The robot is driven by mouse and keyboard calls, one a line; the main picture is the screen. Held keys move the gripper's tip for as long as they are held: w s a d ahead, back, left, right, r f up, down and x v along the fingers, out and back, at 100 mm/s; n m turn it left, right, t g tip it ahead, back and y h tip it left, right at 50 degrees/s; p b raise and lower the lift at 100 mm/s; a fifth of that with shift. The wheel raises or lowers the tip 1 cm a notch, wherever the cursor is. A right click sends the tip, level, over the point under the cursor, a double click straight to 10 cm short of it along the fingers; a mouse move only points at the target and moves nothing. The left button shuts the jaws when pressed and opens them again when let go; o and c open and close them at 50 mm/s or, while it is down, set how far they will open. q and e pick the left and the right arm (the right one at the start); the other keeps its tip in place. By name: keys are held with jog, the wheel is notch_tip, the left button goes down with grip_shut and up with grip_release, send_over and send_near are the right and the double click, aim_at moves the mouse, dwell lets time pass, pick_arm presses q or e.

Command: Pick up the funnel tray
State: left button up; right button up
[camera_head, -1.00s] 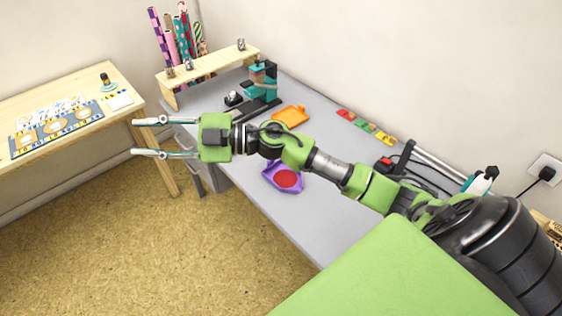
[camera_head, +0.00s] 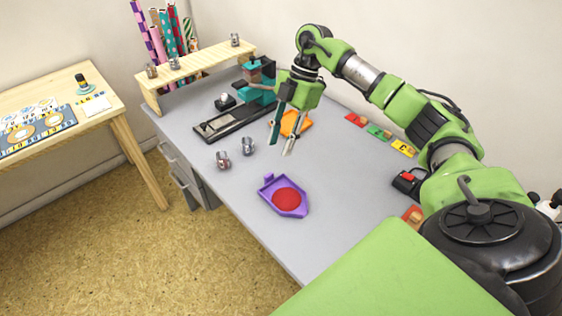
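A purple tray with a pointed end (camera_head: 269,187) lies flat on the grey desk, with a red disc (camera_head: 286,199) in it; its shape fits the funnel tray. An orange tray of similar look (camera_head: 303,124) lies farther back, partly hidden behind my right gripper. My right gripper (camera_head: 280,150) points down above the desk, between the two trays in the picture. Its fingers are apart with nothing between them. It is apart from the purple tray. My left gripper is not in view.
A black and teal press (camera_head: 262,86) is behind. Coloured blocks (camera_head: 379,132) lie at the back right. A wooden shelf (camera_head: 200,66) and rolls stand at the far end. The desk around the purple tray is clear.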

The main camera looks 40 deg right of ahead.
send_over(269, 174)
jog(key=d, duration=0.2)
jog(key=f, duration=0.6)
jog(key=shift+s, duration=0.25)
jog(key=shift+a+f+p, duration=0.35)
jog(key=shift+a+f, duration=0.05)
jog(key=shift+f, duration=0.1)
jog(key=x, duration=0.4)
jog(key=shift+w+f+p, duration=0.2)
jog(key=shift+f+p, duration=0.05)
jog(key=shift+p, duration=0.05)
jog(key=shift+d, duration=0.1)
grip_shut()
